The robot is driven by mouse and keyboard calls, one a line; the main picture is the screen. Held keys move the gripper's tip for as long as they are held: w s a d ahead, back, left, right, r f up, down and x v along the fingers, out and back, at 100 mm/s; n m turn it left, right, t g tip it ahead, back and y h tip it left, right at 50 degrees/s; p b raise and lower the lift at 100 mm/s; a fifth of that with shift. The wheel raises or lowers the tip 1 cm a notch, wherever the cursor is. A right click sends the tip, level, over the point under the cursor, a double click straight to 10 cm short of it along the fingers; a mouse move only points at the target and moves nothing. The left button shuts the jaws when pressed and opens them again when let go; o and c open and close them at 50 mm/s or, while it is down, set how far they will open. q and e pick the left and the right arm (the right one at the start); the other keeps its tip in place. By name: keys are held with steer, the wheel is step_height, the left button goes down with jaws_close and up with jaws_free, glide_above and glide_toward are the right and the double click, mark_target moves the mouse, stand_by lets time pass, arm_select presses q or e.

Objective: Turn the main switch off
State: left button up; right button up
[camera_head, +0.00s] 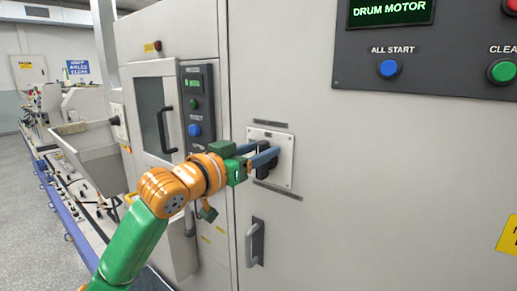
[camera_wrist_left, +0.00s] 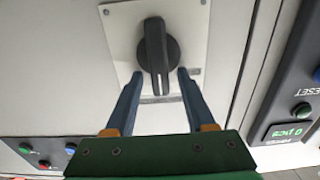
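The main switch is a black rotary knob (camera_head: 264,170) on a pale square plate (camera_head: 285,178) on the grey cabinet front. In the left wrist view the knob (camera_wrist_left: 154,44) stands lengthwise up and down on its plate (camera_wrist_left: 193,20). My left gripper (camera_head: 266,153) is in front of the switch, its blue fingers pointing at the plate. It is open, with the fingertips (camera_wrist_left: 160,72) on either side of the knob's lower part in the wrist view. Gaps show between knob and fingers. In the head view the fingers partly hide the knob. My right gripper is not in view.
A door handle (camera_head: 255,242) sits below the switch. A dark panel (camera_head: 425,52) with blue and green buttons is at upper right. A narrow button panel (camera_head: 198,110) and a windowed door (camera_head: 152,115) are left of the switch. A conveyor line runs along the far left.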

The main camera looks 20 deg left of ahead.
arm_select(q)
jaws_close()
steer(key=n+p, duration=0.1)
steer(key=n, duration=0.1)
steer(key=a+n+p, duration=0.1)
steer(key=n, duration=0.2)
steer(key=shift+w, duration=0.2)
steer(key=shift+w+a+f+n+p, duration=0.15)
steer(key=shift+f+n+p, duration=0.25)
steer(key=shift+n+p, duration=1.55)
steer(key=shift+a+f+n+p, duration=0.35)
steer(key=shift+n+p, duration=1.15)
steer(key=shift+n, duration=0.9)
steer(key=shift+w+a+f+n+p, duration=0.15)
steer(key=shift+f+n+p, duration=0.3)
steer(key=shift+n+p, duration=1.5)
steer(key=shift+s+n, duration=0.1)
steer(key=shift+n, duration=0.2)
